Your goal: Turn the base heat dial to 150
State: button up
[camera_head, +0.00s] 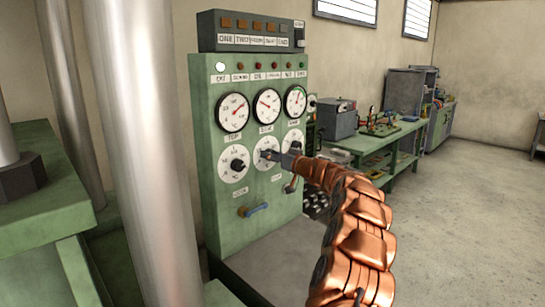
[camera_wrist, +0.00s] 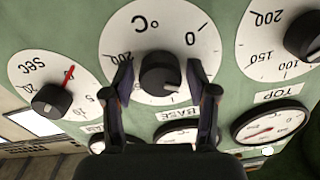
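The base heat dial is a white round °C scale (camera_wrist: 120,35) with a black knob (camera_wrist: 160,74) in its middle, in the centre of the wrist view, above a BASE label (camera_wrist: 180,110). The wrist view is upside down. My gripper (camera_wrist: 159,72) is open, one dark finger on each side of the knob, with a visible gap to it. Part of the scale is hidden by the fingers, and I cannot tell the knob's exact setting. In the head view my gripper (camera_head: 270,156) covers part of the middle lower dial (camera_head: 261,144).
The TOP dial (camera_wrist: 275,35) and the Sec dial (camera_wrist: 35,68) flank it. Round gauges (camera_head: 266,104) sit above on the green panel (camera_head: 230,205). Silver columns (camera_head: 140,150) stand left. The floor (camera_head: 470,200) at right is clear.

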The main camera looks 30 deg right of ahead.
jog(key=c, duration=0.8)
jog(key=shift+c, duration=0.2)
jog(key=shift+b, duration=0.45)
